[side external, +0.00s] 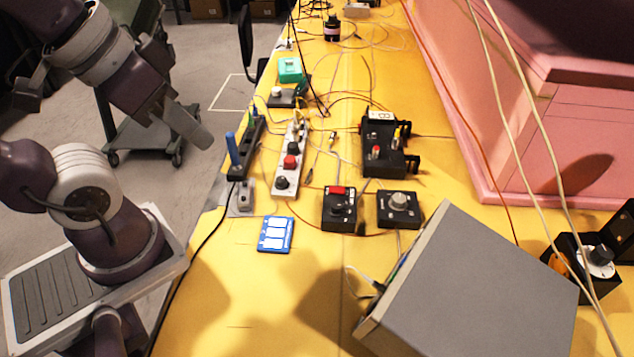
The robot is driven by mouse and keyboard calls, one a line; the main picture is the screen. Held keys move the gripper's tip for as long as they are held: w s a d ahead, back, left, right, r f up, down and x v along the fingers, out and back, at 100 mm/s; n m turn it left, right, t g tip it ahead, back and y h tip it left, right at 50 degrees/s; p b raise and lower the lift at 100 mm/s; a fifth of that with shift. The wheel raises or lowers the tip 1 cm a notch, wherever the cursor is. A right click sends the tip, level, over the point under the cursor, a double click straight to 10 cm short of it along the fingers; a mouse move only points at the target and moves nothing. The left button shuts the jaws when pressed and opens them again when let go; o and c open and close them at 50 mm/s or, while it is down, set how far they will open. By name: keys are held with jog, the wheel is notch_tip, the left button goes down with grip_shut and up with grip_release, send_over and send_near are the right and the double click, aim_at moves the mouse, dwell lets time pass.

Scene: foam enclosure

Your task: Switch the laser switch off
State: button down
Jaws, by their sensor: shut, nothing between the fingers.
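My gripper (197,132) hangs at the left, in the air beside the yellow table. Its fingers are together and nothing shows between them. The laser switch cannot be told for certain from this view. One candidate is a small black box with a red switch (338,191) on the table, right of and below my gripper in the picture. Others are a white strip with a red button and black knobs (291,160) and a black box with red and yellow parts (383,160). My gripper is apart from all of them. Their on or off positions are too small to read.
A black box with a grey knob (399,201), a blue card (275,234) and a black strip with a blue piece (246,150) lie nearby. A large grey box (470,285) fills the near right. Loose cables cross the table. A pink foam block (560,110) stands behind.

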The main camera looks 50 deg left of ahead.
jog(key=w+a+r+m+t+y, duration=0.1)
jog(key=w+a+m+t, duration=0.15)
jog(key=w, duration=0.55)
jog(key=w+a+m+t+y, duration=0.2)
jog(key=w+a+m, duration=0.15)
jog(key=w, duration=0.45)
jog(key=m+g+h, duration=0.3)
jog(key=m+h, duration=0.6)
jog(key=m, duration=0.2)
send_over(337, 190)
jog(key=s+a, duration=0.1)
jog(key=a, duration=0.1)
notch_tip(337, 190, down, 8)
jog(key=f, duration=0.1)
jog(key=shift+s+d+r, duration=0.15)
jog(key=shift+d+r, duration=0.05)
jog(key=shift+r, duration=0.05)
jog(key=shift+f, duration=4.4)
